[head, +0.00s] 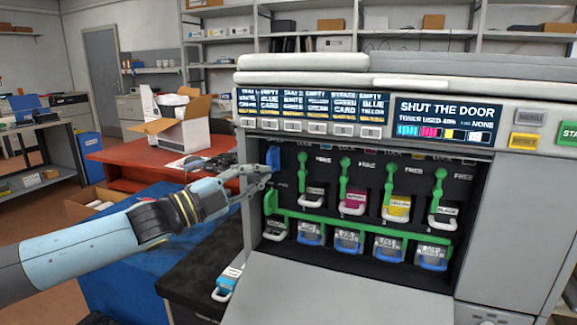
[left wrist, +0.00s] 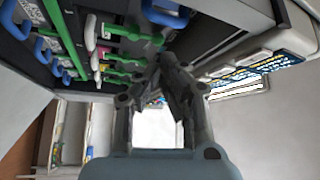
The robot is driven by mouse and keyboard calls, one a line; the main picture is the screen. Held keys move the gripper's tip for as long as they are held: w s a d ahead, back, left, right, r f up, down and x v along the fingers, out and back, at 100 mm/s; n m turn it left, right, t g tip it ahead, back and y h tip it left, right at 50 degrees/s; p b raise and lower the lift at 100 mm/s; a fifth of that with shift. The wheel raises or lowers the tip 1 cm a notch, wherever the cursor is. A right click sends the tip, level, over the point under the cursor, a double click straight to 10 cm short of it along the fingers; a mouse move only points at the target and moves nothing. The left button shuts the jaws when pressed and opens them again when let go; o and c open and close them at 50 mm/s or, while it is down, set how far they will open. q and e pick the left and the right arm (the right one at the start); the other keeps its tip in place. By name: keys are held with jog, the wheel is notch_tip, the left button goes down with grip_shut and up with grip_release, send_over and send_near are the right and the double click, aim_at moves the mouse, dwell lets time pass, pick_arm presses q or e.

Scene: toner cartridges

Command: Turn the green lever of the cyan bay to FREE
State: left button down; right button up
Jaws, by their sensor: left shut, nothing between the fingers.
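The printer's open front shows a row of upright green levers. The leftmost green lever (head: 303,170) stands beside a dark cartridge with a pale handle (head: 312,197); I cannot read a cyan mark there. Its top is below a LOCK label, with FREE to its right. My left gripper (head: 266,171) is shut and empty at the left edge of the opening, left of the leftmost lever. Its fingers (left wrist: 168,82) fill the middle of the left wrist view. My right gripper is not in view.
A blue part (head: 273,158) is right by my left fingertips. A green bar (head: 345,226) crosses above blue-handled units. The lowered door (head: 345,290) juts out below. A cyan-and-white cartridge (head: 228,281) lies on the black surface at lower left. The screen reads SHUT THE DOOR.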

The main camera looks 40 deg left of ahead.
aim_at(300, 155)
pick_arm(q)
jog(key=p+x, duration=0.2)
jog(key=x, duration=0.5)
jog(key=shift+r, duration=0.15)
jog(key=shift+w+d, duration=0.1)
jog(key=shift+w, duration=0.2)
jog(key=shift+r+p, duration=0.1)
jog(key=shift+p, duration=0.5)
jog(key=shift+d+m+g, duration=0.1)
jog(key=shift+m+g, duration=0.2)
jog(key=shift+m, duration=0.1)
jog(key=shift+p, duration=0.3)
